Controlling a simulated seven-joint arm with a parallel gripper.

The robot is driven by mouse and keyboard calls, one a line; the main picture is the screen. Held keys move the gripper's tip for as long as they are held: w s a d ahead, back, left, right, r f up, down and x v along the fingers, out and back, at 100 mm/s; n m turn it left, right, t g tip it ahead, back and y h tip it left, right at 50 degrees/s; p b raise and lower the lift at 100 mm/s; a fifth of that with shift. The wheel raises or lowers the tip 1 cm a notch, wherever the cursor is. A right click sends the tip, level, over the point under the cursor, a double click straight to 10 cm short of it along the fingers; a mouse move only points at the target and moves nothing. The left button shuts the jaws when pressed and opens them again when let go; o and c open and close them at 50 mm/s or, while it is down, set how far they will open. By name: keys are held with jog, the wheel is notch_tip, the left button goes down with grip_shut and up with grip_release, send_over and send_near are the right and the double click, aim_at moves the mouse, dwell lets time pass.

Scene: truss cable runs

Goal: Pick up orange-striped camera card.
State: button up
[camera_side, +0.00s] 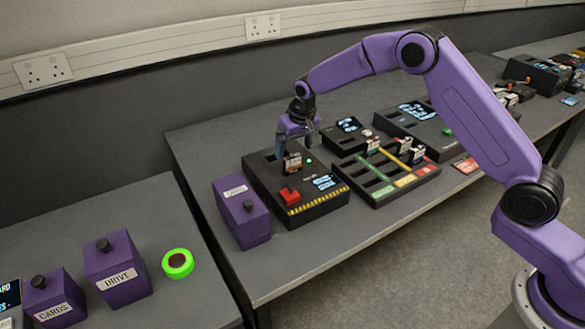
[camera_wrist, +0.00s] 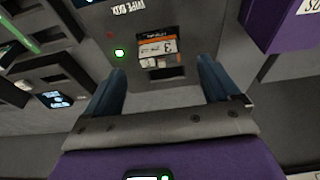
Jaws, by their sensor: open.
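The orange-striped camera card (camera_wrist: 157,47) stands upright in the black wipe box and carries a "3" on its label. It also shows in the side view (camera_side: 293,163), just below my gripper. My gripper (camera_side: 290,142) is open and empty, pointing down over the box. In the wrist view its two blue fingers (camera_wrist: 160,66) are spread to either side of the card, apart from it. The wipe box (camera_side: 262,178) has a red button (camera_side: 289,195), a lit green light (camera_wrist: 119,53) and a small screen.
A purple box (camera_side: 240,215) stands left of the wipe box. A sorting tray (camera_side: 380,172) with coloured strips and several cards stands to the right. Black devices (camera_side: 405,122) stand behind it. A green tape roll (camera_side: 178,264) and more purple boxes (camera_side: 118,270) occupy the left table.

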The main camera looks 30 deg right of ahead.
aim_at(293, 155)
jog(key=shift+x, duration=3.2)
jog(key=shift+s, duration=0.2)
jog(key=c, duration=1.2)
